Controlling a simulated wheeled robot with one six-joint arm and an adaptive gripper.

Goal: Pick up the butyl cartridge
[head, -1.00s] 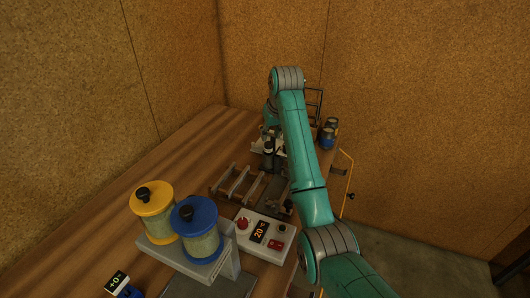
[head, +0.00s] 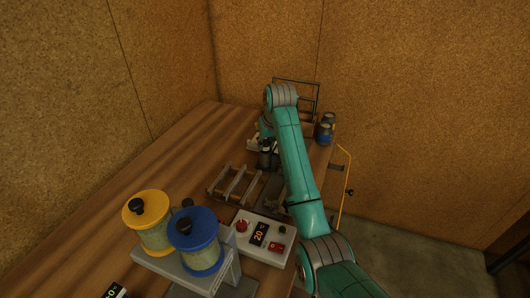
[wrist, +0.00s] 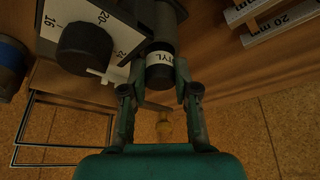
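The butyl cartridge (wrist: 160,72) is a dark cylinder with a white band reading "TYL" in the wrist view. My gripper (wrist: 158,80) is open, with one finger on each side of the cartridge's near end. A gap seems to show on both sides, though contact is hard to judge. In the head view, a dark upright cylinder (head: 265,152) beside my arm's far end appears to be the cartridge; my arm hides most of the gripper there.
A white dial plate with a black knob (wrist: 84,48) sits close left of the cartridge. A wire frame (wrist: 62,128) is lower left. The head view shows a slotted rack (head: 234,184), a control box (head: 259,233), spools (head: 195,240) and blue-banded jars (head: 325,130).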

